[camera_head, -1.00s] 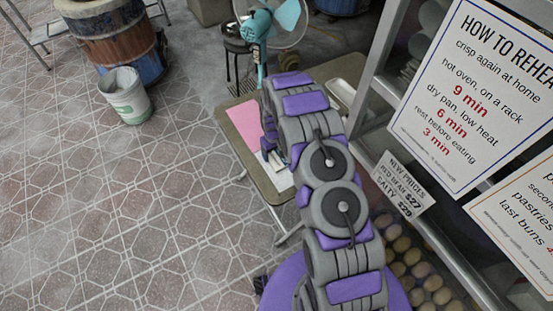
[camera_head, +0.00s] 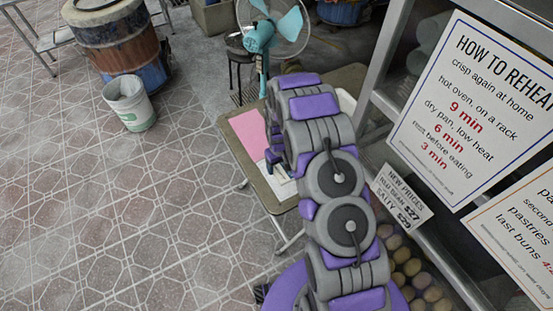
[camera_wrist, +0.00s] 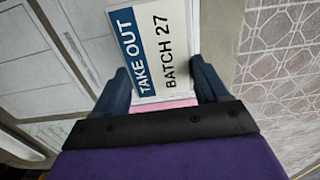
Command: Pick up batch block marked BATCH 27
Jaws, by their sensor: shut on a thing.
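The batch block (camera_wrist: 160,45) shows in the wrist view as a white and blue plate reading TAKE OUT and BATCH 27. It lies between the two dark fingers of my gripper (camera_wrist: 160,88), which is shut on it. The text runs tilted up the picture. In the head view my arm covers the block and most of my gripper (camera_head: 272,158), which is over the small table. From these frames I cannot tell whether the block touches the table.
The small table (camera_head: 268,187) bears a pink sheet (camera_head: 249,135) and white papers. A teal fan (camera_head: 262,40) stands behind it. A white bucket (camera_head: 130,104) and a barrel (camera_head: 115,40) stand at the left. A glass case with signs (camera_head: 468,110) borders the right.

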